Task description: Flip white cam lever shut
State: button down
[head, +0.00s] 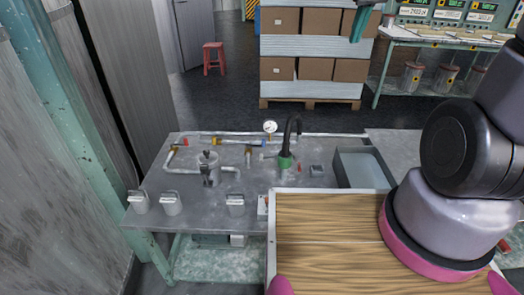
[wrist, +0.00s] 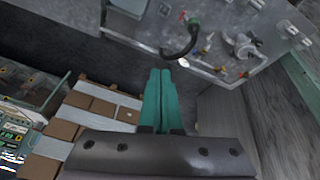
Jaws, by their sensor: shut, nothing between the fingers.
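My gripper (head: 358,26) is raised at the top of the head view, in front of the stacked boxes and far from the bench fittings. In the wrist view its teal fingers (wrist: 159,98) lie together, shut and empty. A grey metal clamp-like fitting (head: 208,168) stands on the pipework at the left of the bench; it also shows in the wrist view (wrist: 243,45). Several pale blocks with loop handles (head: 170,204) stand along the bench's front left edge. I cannot tell which of these parts is the white cam lever, or its position.
The metal bench (head: 262,222) carries pale pipes, a round gauge (head: 270,127), a black gooseneck with a green base (head: 285,160) and a grey basin (head: 362,168). A wooden board (head: 325,240) is close in front. A pallet of boxes (head: 312,70) stands behind.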

jog(key=w+a+f+n+g, duration=0.1)
jog(key=w+a+f+n, duration=0.2)
jog(key=f, duration=0.3)
jog(key=w+a+f+n+y, duration=0.1)
jog(key=w+a+f+n, duration=0.15)
jog(key=w+f, duration=0.2)
jog(key=w+a+f+n+g, duration=0.1)
jog(key=w+a+f+n, duration=0.2)
jog(key=f, duration=0.3)
jog(key=a+f+n+g+y, duration=0.1)
jog(key=a+f+n, duration=0.2)
jog(key=a+f, duration=0.3)
jog(key=w+a+f+n+g+y, duration=0.1)
jog(key=a+f+n+y, duration=0.1)
jog(key=a+f, duration=0.5)
notch_tip(320, 180, down, 5)
jog(key=shift+w+r+n+y, duration=0.1)
jog(key=shift+w+n+y, duration=0.2)
jog(key=shift+n, duration=0.15)
send_over(262, 157)
jog(key=a, duration=0.1)
notch_tip(262, 157, down, 9)
jog(key=f, duration=0.3)
jog(key=shift+w+d, duration=0.15)
jog(key=shift+d, duration=0.2)
jog(key=shift+d+f, duration=0.15)
jog(key=shift+f, duration=0.3)
